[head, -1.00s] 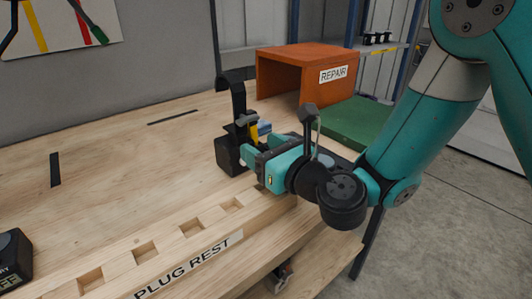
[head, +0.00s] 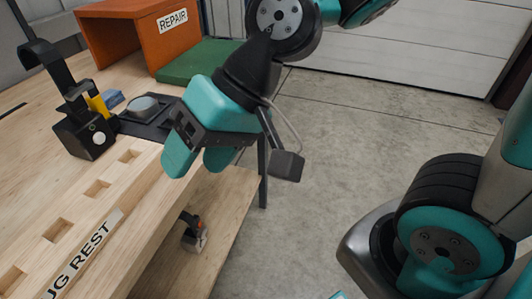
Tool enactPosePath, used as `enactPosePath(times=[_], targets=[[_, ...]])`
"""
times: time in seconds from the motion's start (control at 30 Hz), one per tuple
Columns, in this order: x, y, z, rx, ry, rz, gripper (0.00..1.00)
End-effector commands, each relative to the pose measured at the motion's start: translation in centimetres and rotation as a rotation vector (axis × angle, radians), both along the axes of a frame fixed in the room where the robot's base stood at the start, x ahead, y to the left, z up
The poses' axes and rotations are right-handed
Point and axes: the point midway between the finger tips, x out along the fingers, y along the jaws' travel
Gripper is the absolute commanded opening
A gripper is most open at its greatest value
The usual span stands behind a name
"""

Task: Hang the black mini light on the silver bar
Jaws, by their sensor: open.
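A black light (head: 85,138) with a boxy body, a round pale lens and a tall stem ending in a curved hook stands upright on the wooden bench, at the left of the head view. I take it to be the black mini light. My gripper (head: 196,164) is to the right of it, near the bench's front edge, apart from the light. Its two teal fingers are spread and point down, with nothing visible between them. I cannot make out a silver bar in this view.
Behind the light are a yellow item (head: 97,105), a blue item (head: 112,98) and a grey disc (head: 143,106) on a black base. An orange REPAIR box (head: 120,35) and green mat (head: 200,60) are farther back. A lower shelf (head: 225,205) holds a small item (head: 194,236).

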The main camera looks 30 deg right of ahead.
Motion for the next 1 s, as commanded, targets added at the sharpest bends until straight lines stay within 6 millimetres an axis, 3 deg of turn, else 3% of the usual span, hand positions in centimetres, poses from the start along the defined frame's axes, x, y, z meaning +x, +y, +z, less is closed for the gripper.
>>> enactPosePath(times=[0.1,0.27,0.63,0.9,1.0], targets=[[-2.5,-4.1,0.0,-0.191,-0.074,0.188,0.57],[-4.2,-6.7,-0.1,-0.304,-0.087,0.316,0.57],[-4.4,-7.0,0.5,-0.315,-0.085,0.334,0.57],[-4.4,-7.0,6.6,-0.315,-0.085,0.332,0.57],[-4.4,-7.0,8.0,-0.315,-0.085,0.332,0.57]])
